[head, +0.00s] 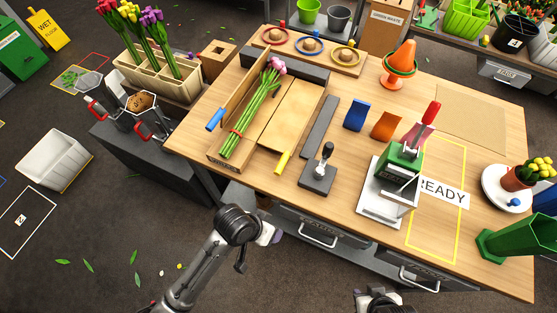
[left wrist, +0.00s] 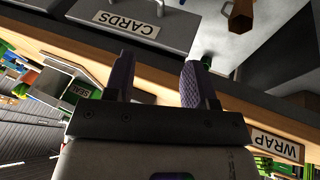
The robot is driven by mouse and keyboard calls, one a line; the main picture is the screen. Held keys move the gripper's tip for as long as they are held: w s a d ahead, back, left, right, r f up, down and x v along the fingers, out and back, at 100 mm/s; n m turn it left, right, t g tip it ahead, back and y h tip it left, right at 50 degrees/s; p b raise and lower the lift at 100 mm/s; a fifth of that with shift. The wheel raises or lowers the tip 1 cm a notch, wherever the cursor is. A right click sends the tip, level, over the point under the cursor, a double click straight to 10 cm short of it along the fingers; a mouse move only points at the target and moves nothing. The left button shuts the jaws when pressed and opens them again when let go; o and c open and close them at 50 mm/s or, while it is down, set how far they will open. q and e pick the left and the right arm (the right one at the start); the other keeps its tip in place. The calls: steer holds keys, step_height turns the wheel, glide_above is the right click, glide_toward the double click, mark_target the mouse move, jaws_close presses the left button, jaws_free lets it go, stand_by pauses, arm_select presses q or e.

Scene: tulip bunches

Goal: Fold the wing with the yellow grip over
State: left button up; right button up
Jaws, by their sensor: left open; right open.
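A wooden folding board (head: 212,153) lies on the left of the bench. Its right wing (head: 299,108), a flat tan panel with a yellow grip (head: 283,162) at its near end, lies open beside the tulips. The left wing, with a blue grip (head: 215,119), looks raised along the left side. A bunch of pink tulips (head: 250,112) lies lengthwise between them. My left gripper (left wrist: 157,74) is open and empty by the bench's front edge, away from the yellow grip. My right gripper (head: 378,298) is open at the bottom edge, mostly cut off.
A stamp (head: 318,176) on a dark base stands right of the yellow grip. A green press (head: 400,165) stands farther right, near a yellow-outlined area. Drawers (head: 318,231) sit under the front edge. A tulip rack (head: 150,78) is at the left.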

arm_select(q)
steer(key=w+d+r+g+p, duration=0.1)
steer(key=w+d+r+p, duration=0.1)
steer(key=w+d+r, duration=0.3)
steer(key=n+g+y+p, duration=0.1)
steer(key=g+y+p, duration=0.1)
steer(key=y+p, duration=0.1)
glide_toward(279, 166)
steer(key=b+x, duration=0.1)
steer(key=x, duration=0.8)
steer(key=shift+d+f+b, duration=0.1)
steer(key=shift+f+b, duration=0.2)
steer(key=shift+f, duration=0.05)
jaws_close()
